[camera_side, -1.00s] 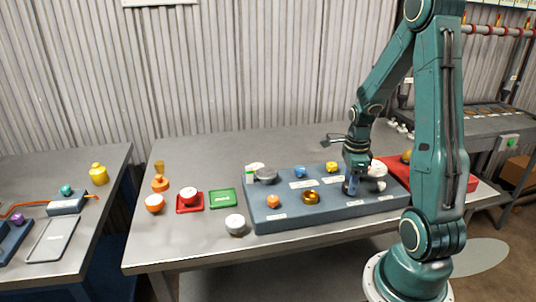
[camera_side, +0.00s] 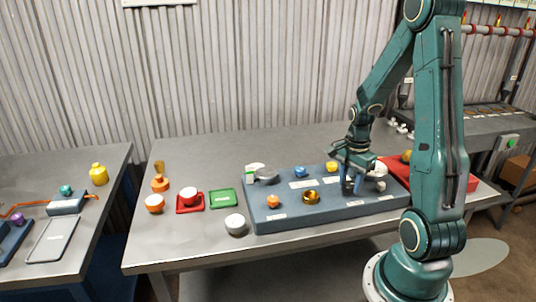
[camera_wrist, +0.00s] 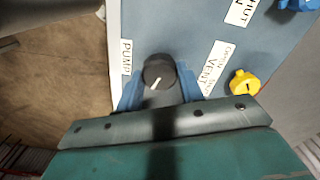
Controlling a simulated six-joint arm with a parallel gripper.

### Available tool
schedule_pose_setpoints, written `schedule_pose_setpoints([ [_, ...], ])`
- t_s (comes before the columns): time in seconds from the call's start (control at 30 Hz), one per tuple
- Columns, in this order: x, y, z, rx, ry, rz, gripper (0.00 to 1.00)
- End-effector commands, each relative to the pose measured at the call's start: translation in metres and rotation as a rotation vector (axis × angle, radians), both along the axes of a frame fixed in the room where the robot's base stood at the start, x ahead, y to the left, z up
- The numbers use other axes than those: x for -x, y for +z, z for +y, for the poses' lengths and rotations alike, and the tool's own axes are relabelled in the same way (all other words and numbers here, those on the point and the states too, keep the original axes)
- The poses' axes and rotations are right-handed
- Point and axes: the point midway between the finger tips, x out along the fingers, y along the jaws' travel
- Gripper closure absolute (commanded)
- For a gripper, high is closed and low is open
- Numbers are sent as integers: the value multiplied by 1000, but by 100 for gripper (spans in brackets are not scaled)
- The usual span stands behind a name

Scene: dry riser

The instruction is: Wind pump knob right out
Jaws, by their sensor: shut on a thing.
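In the wrist view the pump knob (camera_wrist: 158,68) is a round dark knob with a short white pointer line. It stands on the blue-grey panel beside a white label (camera_wrist: 126,57) reading PUMP. My gripper (camera_wrist: 158,88) has its blue fingers on both sides of the knob, shut on it. The pointer line slants towards the lower left in that view. In the side view my gripper (camera_side: 352,187) is down at the right part of the panel (camera_side: 340,209), and its fingers hide the knob.
A yellow knob (camera_wrist: 244,83) by a VENT label sits near my gripper. A blue knob (camera_side: 301,172), an orange knob (camera_side: 273,201) and a brass ring-like part (camera_side: 311,197) are further left.

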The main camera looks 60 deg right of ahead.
Motion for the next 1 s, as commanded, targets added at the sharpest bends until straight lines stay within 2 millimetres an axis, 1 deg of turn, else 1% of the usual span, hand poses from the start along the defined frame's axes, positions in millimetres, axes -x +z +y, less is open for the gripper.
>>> schedule_pose_setpoints([
  [1.0,-2,1,0,0,968,-2,85],
])
